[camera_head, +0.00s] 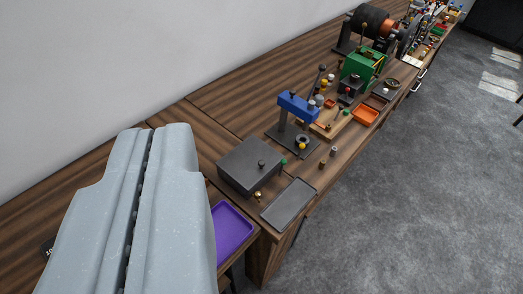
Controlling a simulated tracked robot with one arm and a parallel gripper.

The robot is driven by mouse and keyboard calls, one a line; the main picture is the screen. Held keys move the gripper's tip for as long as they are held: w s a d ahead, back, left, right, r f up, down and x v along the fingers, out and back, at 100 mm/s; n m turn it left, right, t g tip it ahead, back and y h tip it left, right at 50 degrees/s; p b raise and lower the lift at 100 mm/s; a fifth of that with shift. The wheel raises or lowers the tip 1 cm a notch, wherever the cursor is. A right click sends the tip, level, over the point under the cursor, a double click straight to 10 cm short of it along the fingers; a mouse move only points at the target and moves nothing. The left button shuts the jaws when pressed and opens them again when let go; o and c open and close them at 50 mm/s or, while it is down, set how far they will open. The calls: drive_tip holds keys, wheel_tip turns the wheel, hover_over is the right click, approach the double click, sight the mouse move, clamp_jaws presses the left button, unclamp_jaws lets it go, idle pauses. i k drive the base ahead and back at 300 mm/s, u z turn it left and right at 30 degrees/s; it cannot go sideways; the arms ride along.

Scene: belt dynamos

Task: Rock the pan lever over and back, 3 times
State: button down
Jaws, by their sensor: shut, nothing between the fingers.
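My gripper (151,138) fills the lower left of the view, its two pale grey fingers shut together along a dark seam, empty. No lever in view can be clearly identified as the pan lever. A blue press-like fixture (298,107) on a dark base has a lever (318,77) with a dark knob, tilted up and to the right. My gripper appears apart from all of these. It hides part of the bench.
A purple tray (232,230) lies just right of my gripper, and a grey tray (289,203) near the bench edge. An orange tray (365,116), a green machine (363,64) and a dark drum (371,24) stand farther along. Open grey floor (420,210) lies to the right.

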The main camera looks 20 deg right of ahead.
sight(283, 161)
drive_tip(key=i, duration=0.85)
drive_tip(key=z, duration=0.05)
